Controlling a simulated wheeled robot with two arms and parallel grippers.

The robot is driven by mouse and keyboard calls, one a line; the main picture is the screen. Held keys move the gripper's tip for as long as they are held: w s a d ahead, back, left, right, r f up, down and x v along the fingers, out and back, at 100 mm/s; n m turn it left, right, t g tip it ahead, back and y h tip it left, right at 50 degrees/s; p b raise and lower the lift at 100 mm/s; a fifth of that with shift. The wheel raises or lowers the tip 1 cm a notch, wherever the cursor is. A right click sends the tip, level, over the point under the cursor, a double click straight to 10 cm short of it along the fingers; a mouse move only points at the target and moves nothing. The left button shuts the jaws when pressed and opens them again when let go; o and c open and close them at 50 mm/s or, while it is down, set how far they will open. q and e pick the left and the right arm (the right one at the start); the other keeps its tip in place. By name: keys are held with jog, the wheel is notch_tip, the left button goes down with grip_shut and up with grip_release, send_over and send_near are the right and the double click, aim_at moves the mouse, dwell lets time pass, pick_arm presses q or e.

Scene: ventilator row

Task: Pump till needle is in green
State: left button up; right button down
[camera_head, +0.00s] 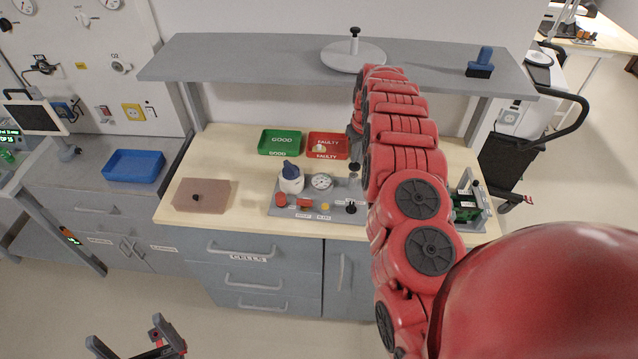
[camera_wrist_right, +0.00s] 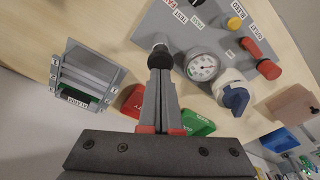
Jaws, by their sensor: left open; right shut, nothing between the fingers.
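A grey test panel (camera_head: 275,207) lies on the wooden bench. It carries a round white gauge (camera_head: 322,182), also in the right wrist view (camera_wrist_right: 201,67). The dial is too small to read the needle or a green zone. A black knob (camera_wrist_right: 160,55) on a pale stem stands beside the gauge. My right gripper (camera_wrist_right: 159,76) is shut and empty, its fingertips at or just above the knob; I cannot tell whether they touch. My left gripper (camera_head: 128,331) is open and empty, low in front of the bench.
A white canister with a blue top (camera_head: 291,178), a red lever (camera_wrist_right: 258,55) and a yellow button (camera_wrist_right: 234,23) are on the panel. Green (camera_head: 282,142) and red (camera_head: 328,145) trays stand behind. A grey shelf (camera_head: 240,60) overhangs the bench. A slotted holder (camera_wrist_right: 85,75) stands to the side.

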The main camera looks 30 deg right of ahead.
aim_at(355, 165)
jog(key=shift+f, duration=0.2)
jog(key=shift+f+b, duration=1.4)
jog(key=shift+f, duration=0.45)
jog(key=shift+r+p, duration=0.3)
jog(key=shift+r, duration=1.05)
jog(key=shift+f, duration=0.15)
jog(key=shift+f+b, duration=1.05)
jog(key=shift+f, duration=0.2)
jog(key=shift+r, duration=1.45)
jog(key=shift+f, duration=0.15)
